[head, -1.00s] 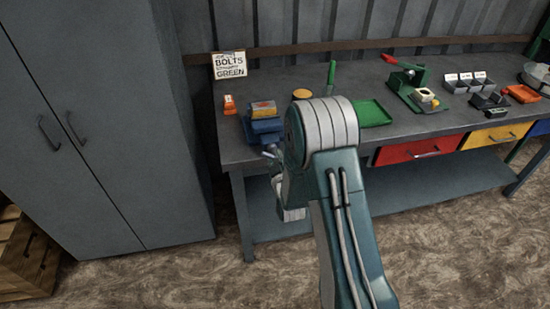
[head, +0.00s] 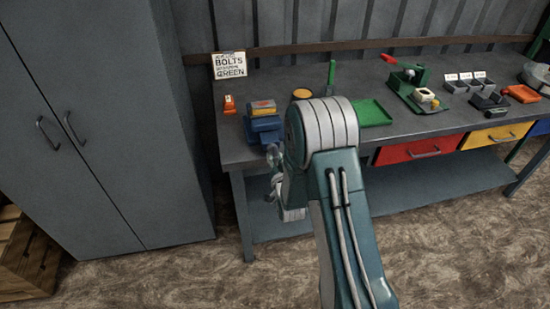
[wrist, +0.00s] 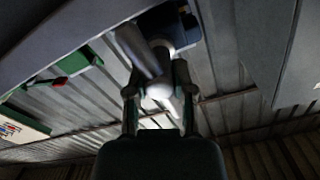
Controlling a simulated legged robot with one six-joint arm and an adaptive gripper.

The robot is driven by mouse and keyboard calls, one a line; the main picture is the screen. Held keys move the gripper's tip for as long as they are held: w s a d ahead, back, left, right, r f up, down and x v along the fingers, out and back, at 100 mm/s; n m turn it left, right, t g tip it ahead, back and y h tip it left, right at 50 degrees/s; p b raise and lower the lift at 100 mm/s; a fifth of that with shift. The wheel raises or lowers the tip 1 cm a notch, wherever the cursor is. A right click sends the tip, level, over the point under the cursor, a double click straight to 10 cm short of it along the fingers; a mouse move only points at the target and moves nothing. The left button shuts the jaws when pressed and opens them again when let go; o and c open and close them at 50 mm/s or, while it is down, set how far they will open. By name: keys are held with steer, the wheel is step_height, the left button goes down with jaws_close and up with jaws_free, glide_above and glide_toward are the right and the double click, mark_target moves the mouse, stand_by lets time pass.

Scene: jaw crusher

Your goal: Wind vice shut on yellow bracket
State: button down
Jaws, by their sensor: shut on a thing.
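The blue vice (head: 264,128) stands at the left front edge of the workbench, and the yellow bracket (head: 262,107) sits at its top. I cannot tell how tightly the jaws press on it. In the wrist view my gripper (wrist: 159,92) has its two fingers on either side of a pale, round-ended handle (wrist: 158,88) and is shut on it. A dark blue part of the vice (wrist: 184,24) shows beyond the handle. In the head view my arm hides most of the gripper below the vice.
The workbench (head: 330,80) also bears a small orange item (head: 229,105), a yellow disc (head: 302,94), a green tray (head: 371,113) and a green press-like tool (head: 412,88). A grey cabinet (head: 95,130) stands close at the left. Red (head: 420,150) and yellow (head: 497,137) drawers are below the top.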

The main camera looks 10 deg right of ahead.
steer(key=shift+s+f+m, duration=0.15)
steer(key=shift+f+m, duration=0.2)
steer(key=shift+m, duration=0.65)
steer(key=c, duration=0.5)
jaws_free()
steer(key=shift+a+r, duration=0.1)
steer(key=shift+r, duration=0.1)
steer(key=s, duration=1.1)
steer(key=shift+s, duration=0.4)
